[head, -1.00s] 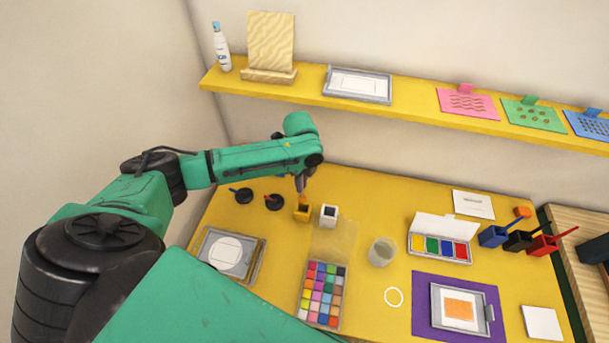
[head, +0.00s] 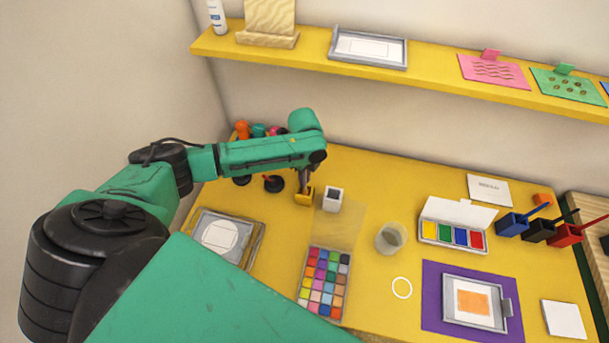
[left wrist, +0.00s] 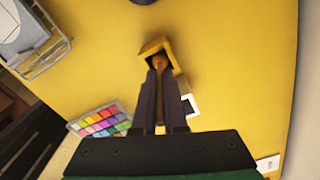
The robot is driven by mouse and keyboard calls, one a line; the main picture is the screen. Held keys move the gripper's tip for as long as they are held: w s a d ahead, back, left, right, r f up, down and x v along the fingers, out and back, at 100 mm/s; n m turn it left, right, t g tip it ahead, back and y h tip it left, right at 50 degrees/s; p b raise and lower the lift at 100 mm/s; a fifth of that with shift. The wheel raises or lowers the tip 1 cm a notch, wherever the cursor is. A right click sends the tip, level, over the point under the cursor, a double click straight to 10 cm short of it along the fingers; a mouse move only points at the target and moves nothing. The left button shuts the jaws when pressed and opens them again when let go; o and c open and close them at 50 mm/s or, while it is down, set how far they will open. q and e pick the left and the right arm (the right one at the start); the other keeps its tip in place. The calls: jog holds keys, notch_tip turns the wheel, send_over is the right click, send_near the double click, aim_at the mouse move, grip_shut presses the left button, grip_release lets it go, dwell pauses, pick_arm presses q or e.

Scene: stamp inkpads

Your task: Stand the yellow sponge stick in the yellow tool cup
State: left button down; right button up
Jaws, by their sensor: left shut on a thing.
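The yellow tool cup (head: 303,198) is a small square open box standing on the yellow table, left of a white square cup. It also shows in the left wrist view (left wrist: 153,46), with its dark mouth facing the camera. My left gripper (head: 306,182) is directly above the cup and shut on a stick. The stick's orange-brown handle (left wrist: 159,62) shows between the fingers at the cup's mouth. Its sponge end is hidden, so I cannot tell how deep it sits in the cup. My right gripper is not in view.
A white square cup (head: 333,198) stands close to the right. Round black holders (head: 273,184) are to the left. The colour palette (head: 324,283) and a glass cup (head: 390,238) are nearer the front. Blue, black and red cups (head: 540,232) stand far right.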

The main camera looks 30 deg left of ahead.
pick_arm(q)
jog(key=shift+f, duration=0.3)
jog(key=c, duration=0.9)
grip_release()
notch_tip(320, 180, up, 15)
jog(key=shift+f+b, duration=0.2)
jog(key=shift+b, duration=0.7)
